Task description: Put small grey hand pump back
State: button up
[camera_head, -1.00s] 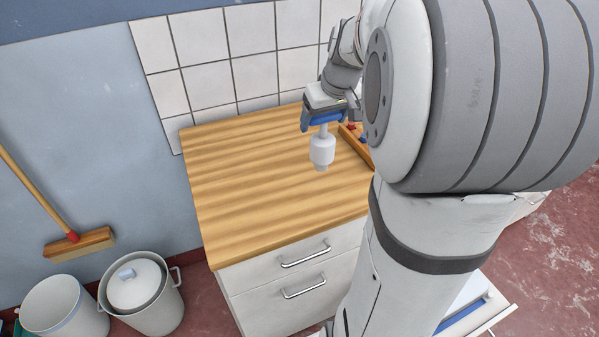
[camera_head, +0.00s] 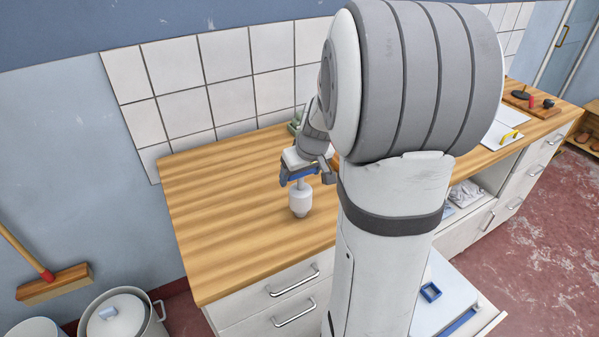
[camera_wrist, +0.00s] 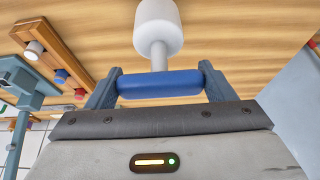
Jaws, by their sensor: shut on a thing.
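The small hand pump (camera_head: 300,201) has a pale grey, almost white body, a thin stem and a blue crossbar handle. In the wrist view the pump (camera_wrist: 158,27) hangs from the blue handle (camera_wrist: 160,84), with a gripper finger at each end of it. My gripper (camera_head: 299,175) is shut on this handle, over the wooden worktop (camera_head: 220,200) in the head view. The pump's body is upright, pointing down; I cannot tell whether its lower end touches the worktop. My arm hides part of the worktop behind it.
A pulled-out white drawer (camera_head: 458,292) at lower right holds a blue square frame (camera_head: 430,292). A wooden rack with coloured pegs (camera_wrist: 52,58) shows in the wrist view. A white board (camera_head: 505,133) lies at right. The worktop's left part is clear.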

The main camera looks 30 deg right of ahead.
jog(key=shift+f, duration=0.15)
jog(key=o, duration=1.5)
jog(key=shift+r, duration=0.2)
jog(key=shift+r, duration=0.25)
jog(key=v, duration=1.1)
jog(key=shift+g, duration=0.7)
jog(key=s+a+f, duration=0.2)
jog(key=s+a, duration=0.2)
jog(key=s, duration=0.1)
jog(key=s+a+f, duration=0.2)
jog(key=s+a, duration=0.3)
jog(key=s+a+f, duration=0.1)
jog(key=s+a, duration=0.4)
jog(key=shift+s+a+f+b, duration=0.1)
jog(key=shift+a+f+b, duration=0.05)
jog(key=shift+f+b, duration=0.25)
